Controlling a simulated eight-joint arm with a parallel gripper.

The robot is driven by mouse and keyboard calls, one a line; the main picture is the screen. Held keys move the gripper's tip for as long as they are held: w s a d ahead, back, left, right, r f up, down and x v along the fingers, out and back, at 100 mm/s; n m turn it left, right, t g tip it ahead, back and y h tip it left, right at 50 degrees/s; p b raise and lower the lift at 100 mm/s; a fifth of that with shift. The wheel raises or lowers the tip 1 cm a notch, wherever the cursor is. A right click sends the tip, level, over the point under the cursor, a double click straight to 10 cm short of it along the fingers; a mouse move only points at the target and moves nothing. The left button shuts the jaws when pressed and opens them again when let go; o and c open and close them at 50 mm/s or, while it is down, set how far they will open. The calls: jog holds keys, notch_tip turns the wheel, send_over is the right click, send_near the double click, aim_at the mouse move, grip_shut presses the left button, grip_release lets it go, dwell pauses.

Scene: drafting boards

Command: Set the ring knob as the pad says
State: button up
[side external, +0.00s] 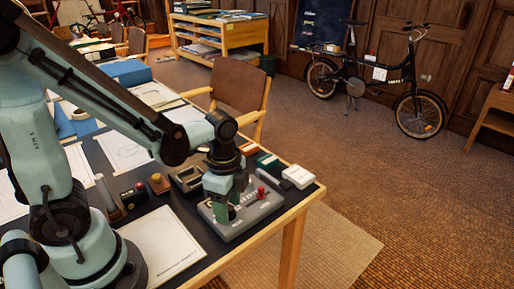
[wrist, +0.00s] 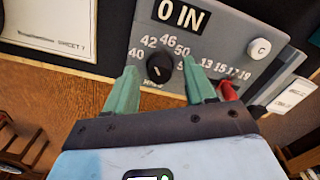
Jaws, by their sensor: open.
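The grey control panel (side external: 240,222) sits near the table corner. In the wrist view the panel (wrist: 225,28) has a black knob (wrist: 159,73) with numbers around it, among them 40, 42, 46 and 50. A light mark on the knob points down and left. My gripper (wrist: 160,68) is open, its green fingers on either side of this knob; contact is unclear. In the side view my gripper (side external: 230,198) stands over the panel and hides the knob.
A wooden-based post (side external: 158,183) and a chair (side external: 238,93) are nearby.

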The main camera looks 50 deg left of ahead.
grip_shut()
jog(key=shift+n, duration=0.3)
jog(key=n, duration=0.3)
jog(key=shift+n, duration=2.2)
grip_release()
